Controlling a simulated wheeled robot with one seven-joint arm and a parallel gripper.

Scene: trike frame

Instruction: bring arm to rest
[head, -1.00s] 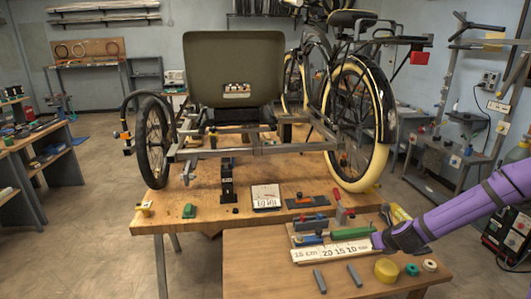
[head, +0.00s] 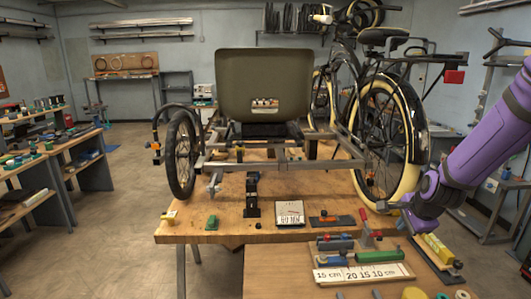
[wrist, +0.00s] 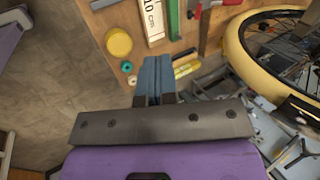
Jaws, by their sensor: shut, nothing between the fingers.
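My purple arm (head: 485,140) comes in from the right edge of the head view and slants down to its wrist beside the trike's right wheel. My gripper (wrist: 155,72) shows in the wrist view as two blue-grey fingers pressed together, with nothing between them. It points towards the edge of the small wooden bench, near the yellow cylinders (wrist: 187,63). Those also show in the head view (head: 438,248), close below the wrist. In the head view the fingertips cannot be made out clearly.
The trike frame with its dark seat (head: 265,85) stands on the wooden table (head: 190,232). Its right wheel (head: 414,140) is close to my arm. Open floor lies left.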

